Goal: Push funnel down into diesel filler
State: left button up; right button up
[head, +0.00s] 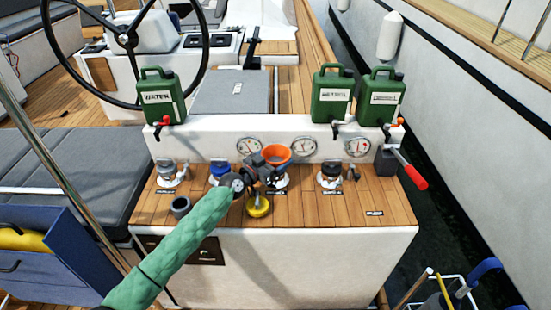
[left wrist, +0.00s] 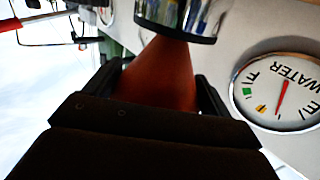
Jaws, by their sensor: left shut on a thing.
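The orange funnel (head: 277,152) stands about upright over a filler (head: 282,183) in the middle of the wooden counter. My left gripper (head: 262,165) comes in from the front left in a green sleeve and is shut on the funnel. In the left wrist view, the fingers (left wrist: 160,92) lie on both sides of the funnel (left wrist: 158,72). Its narrow end points at a shiny metal collar (left wrist: 180,18), which hides the tip; I cannot tell how deep the spout sits. The filler's label is too small to read. My right gripper is not in view.
Other fillers stand left (head: 172,173) and right (head: 332,175), with a blue-capped one (head: 219,171) beside the gripper. A yellow cap (head: 258,206) and grey cup (head: 180,207) are at the front. Gauges line the back panel, green cans (head: 332,95) stand above. A red-handled lever (head: 413,175) is right.

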pick_arm(q)
jog(key=shift+f, duration=0.1)
jog(key=shift+c, duration=0.5)
jog(key=shift+f, duration=0.15)
jog(key=c, duration=0.5)
jog(key=o, duration=1.2)
jog(key=shift+b+v, duration=1.15)
jog(key=shift+v, duration=4.35)
